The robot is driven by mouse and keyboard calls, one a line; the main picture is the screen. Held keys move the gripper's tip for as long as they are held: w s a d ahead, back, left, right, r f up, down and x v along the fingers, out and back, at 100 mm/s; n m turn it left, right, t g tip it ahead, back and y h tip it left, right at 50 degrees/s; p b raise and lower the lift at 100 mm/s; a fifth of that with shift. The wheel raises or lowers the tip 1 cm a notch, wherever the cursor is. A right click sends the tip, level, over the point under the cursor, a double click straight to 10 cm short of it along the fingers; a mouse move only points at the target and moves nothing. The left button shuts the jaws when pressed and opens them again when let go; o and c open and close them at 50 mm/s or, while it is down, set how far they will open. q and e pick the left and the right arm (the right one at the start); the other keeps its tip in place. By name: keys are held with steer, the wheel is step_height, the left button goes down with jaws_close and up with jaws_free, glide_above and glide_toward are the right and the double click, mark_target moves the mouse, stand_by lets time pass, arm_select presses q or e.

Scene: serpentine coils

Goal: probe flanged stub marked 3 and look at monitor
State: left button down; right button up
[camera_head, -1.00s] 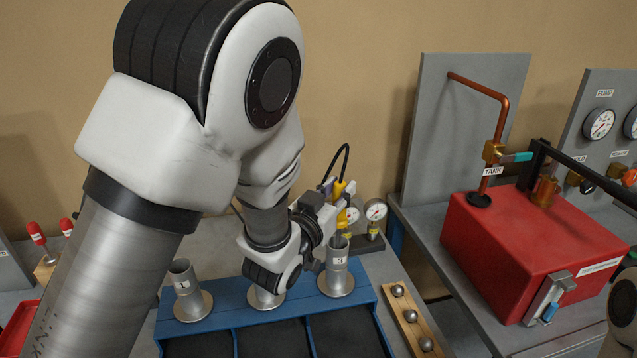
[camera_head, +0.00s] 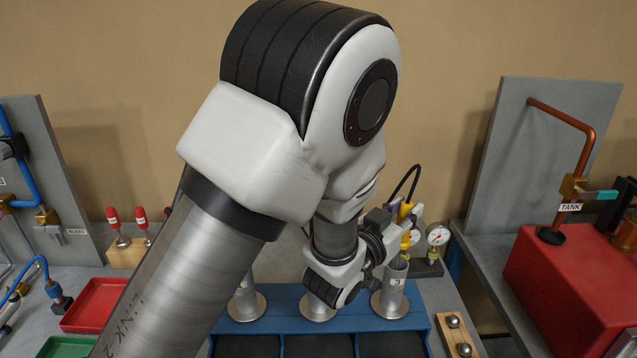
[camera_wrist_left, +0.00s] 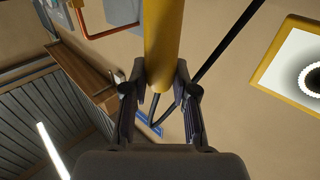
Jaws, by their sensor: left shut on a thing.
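The flanged stub marked 3 (camera_head: 394,290) stands upright at the right end of the blue tray (camera_head: 420,318). My left gripper (camera_head: 396,230) is directly above it, shut on a yellow probe (camera_head: 405,213) with a black cable. The probe's lower end is at the stub's mouth; how far it is inside I cannot tell. In the left wrist view the yellow probe (camera_wrist_left: 164,45) sits between the fingers (camera_wrist_left: 160,88). A yellow-framed white screen (camera_wrist_left: 290,60) with a dark round shape, possibly the monitor, shows at the right there. My right gripper is out of view.
Another stub (camera_head: 318,305) stands left of stub 3, and one more (camera_head: 245,300) is partly behind my arm. A wooden rack of steel balls (camera_head: 457,338) lies to the right. A red tank (camera_head: 560,270) stands farther right.

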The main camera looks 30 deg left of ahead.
arm_select(q)
steer(key=shift+r+p, duration=2)
steer(key=shift+r, duration=1.05)
step_height(320, 180, up, 5)
steer(key=p, duration=0.3)
steer(key=shift+f, duration=0.15)
